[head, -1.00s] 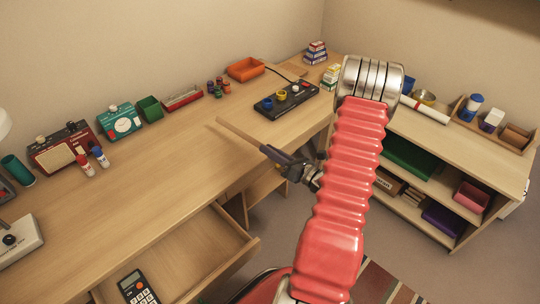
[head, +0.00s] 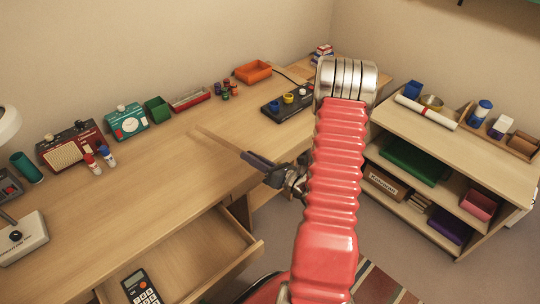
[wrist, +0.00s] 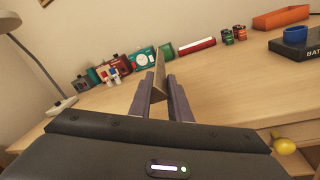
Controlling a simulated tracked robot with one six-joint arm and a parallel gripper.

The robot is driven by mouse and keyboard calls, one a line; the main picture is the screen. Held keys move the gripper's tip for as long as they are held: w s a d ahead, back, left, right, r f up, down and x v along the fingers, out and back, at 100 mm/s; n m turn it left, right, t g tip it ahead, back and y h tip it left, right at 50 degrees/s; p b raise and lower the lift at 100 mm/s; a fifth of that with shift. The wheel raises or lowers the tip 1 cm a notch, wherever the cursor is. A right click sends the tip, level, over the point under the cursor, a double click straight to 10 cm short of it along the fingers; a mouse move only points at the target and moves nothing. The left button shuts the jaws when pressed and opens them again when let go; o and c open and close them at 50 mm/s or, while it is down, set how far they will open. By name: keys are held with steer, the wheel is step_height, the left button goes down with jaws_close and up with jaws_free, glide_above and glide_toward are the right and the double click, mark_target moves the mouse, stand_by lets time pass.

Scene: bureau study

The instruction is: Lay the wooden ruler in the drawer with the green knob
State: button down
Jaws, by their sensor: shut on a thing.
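The wooden ruler (head: 218,141) is thin and pale, close in colour to the desk. My gripper (head: 257,160) is shut on one end of it and holds it out to the left over the desk's front part. In the wrist view the ruler (wrist: 163,70) stands up between the two dark fingers of my gripper (wrist: 160,92). An open drawer (head: 242,256) juts from the desk at the lower left, with a black calculator (head: 141,288) inside near its front. The drawer's front face is hidden, and I see no green knob.
The desk (head: 130,195) has a clear middle. Along its back stand a red radio (head: 70,146), a teal device (head: 127,121), a green box (head: 157,109) and an orange tray (head: 253,72). A yellow knob-like thing (wrist: 284,146) shows below the desk edge. A shelf unit (head: 440,140) stands right.

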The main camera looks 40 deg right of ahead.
steer(key=w+a, duration=0.1)
steer(key=a, duration=0.2)
steer(key=w+a+n+y, duration=0.1)
steer(key=a, duration=0.3)
steer(key=w+a+y, duration=0.1)
steer(key=a, duration=0.3)
steer(key=shift+w+a+f, duration=0.15)
steer(key=shift+w+f, duration=0.05)
steer(key=shift+w, duration=0.15)
steer(key=a+y, duration=0.1)
steer(key=a, duration=0.3)
steer(key=a+n+g, duration=0.1)
steer(key=a, duration=0.3)
steer(key=w+a+n+y, duration=0.1)
steer(key=a, duration=0.4)
steer(key=shift+f+g+y, duration=0.3)
steer(key=shift+g, duration=0.1)
steer(key=shift+s+a, duration=0.1)
steer(key=shift+a, duration=0.15)
steer(key=shift+s, duration=0.15)
